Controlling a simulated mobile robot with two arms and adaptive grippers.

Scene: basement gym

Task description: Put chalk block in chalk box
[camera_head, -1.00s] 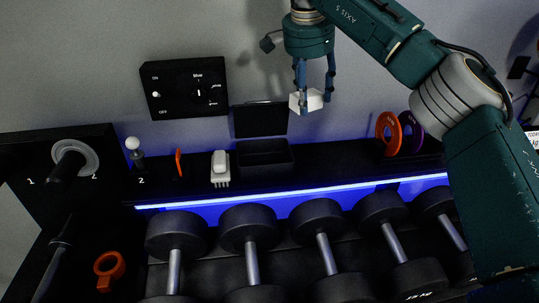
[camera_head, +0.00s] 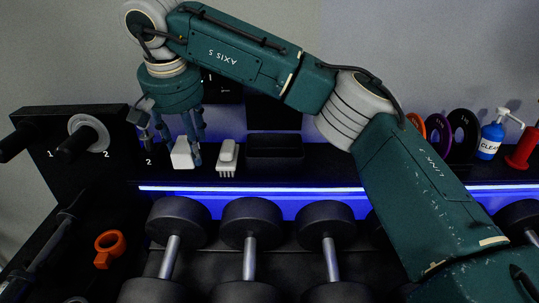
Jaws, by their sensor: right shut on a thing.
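My right gripper (camera_head: 193,158) is shut on the white chalk block (camera_head: 181,154), which sits between its fingertips. They are over the left part of the black shelf, left of the white brush. I cannot tell whether the block touches the shelf. The chalk box (camera_head: 275,161) looks like the black open-topped box on the shelf, right of the brush, with its dark lid (camera_head: 273,112) raised behind it. The block is outside the box, to its left. My right forearm crosses above and partly hides the lid. My left gripper is out of view.
The white brush (camera_head: 227,155) stands between the block and the box. Several dumbbells (camera_head: 252,222) sit below the lit shelf edge. Weight plates (camera_head: 438,137), a spray bottle (camera_head: 490,138) and a red item (camera_head: 523,147) stand at right. An orange collar (camera_head: 109,248) lies lower left.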

